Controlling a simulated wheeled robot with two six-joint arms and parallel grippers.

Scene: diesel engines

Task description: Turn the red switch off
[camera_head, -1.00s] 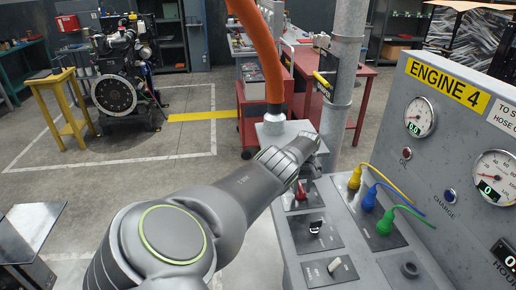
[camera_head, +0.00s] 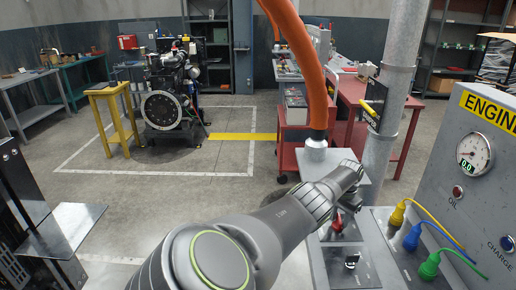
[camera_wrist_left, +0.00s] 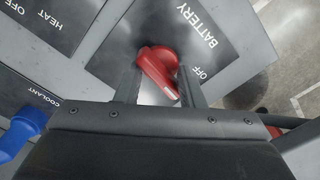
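The red switch (camera_wrist_left: 158,68) sits on a dark plate marked BATTERY, with OFF printed to its right in the left wrist view. Its handle slants down and to the right, toward the gripper. It also shows in the head view (camera_head: 338,227), partly covered, below my left wrist on the console. My left gripper (camera_wrist_left: 161,80) is open, with one finger on each side of the switch handle. I cannot tell whether either finger touches it. In the head view my left gripper (camera_head: 349,205) is mostly hidden by the wrist. My right gripper is not in view.
A black switch (camera_head: 351,261) sits nearer on the console. Yellow (camera_head: 398,213), blue (camera_head: 412,237) and green (camera_head: 429,265) plugs with cables stand to the right. A grey post (camera_head: 388,110) rises behind, and an orange column (camera_head: 307,70) stands beyond my arm.

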